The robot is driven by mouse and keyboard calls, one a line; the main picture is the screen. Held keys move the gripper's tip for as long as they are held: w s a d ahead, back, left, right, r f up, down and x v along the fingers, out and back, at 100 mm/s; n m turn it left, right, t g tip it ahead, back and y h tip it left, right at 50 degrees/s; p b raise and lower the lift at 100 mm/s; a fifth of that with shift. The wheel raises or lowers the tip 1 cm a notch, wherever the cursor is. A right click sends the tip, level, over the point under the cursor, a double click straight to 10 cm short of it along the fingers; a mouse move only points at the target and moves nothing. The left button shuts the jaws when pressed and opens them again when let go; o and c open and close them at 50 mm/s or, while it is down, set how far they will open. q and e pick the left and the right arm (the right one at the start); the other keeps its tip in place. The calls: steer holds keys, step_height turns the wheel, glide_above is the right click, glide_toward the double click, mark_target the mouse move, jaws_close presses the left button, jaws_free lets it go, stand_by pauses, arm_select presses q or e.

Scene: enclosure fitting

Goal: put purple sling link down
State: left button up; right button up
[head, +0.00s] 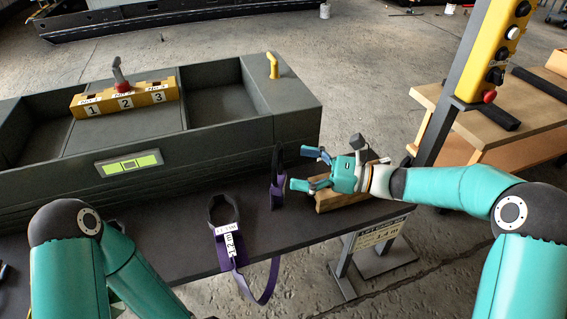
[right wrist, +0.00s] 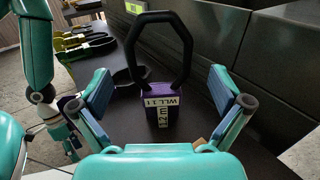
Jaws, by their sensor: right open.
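A purple sling link (head: 277,197) with a dark ring stands upright on the dark bench top beside the enclosure. In the right wrist view the same purple sling link (right wrist: 161,104) shows a white label reading WLL and 2 m, with its black ring upward. My right gripper (head: 305,169) is open, with one finger on each side of the link and a visible gap to both. My left gripper (right wrist: 62,132) shows small at the left of the right wrist view; its jaws cannot be made out. The head view does not show it.
Another labelled sling (head: 228,240) with a dark ring and purple strap lies at the bench's front edge, the strap hanging over. The grey enclosure (head: 220,155) borders the bench behind. A wooden block (head: 340,200) lies under my right gripper. A yellow control post (head: 492,50) stands right.

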steer(key=v, duration=0.7)
stand_by(0.3)
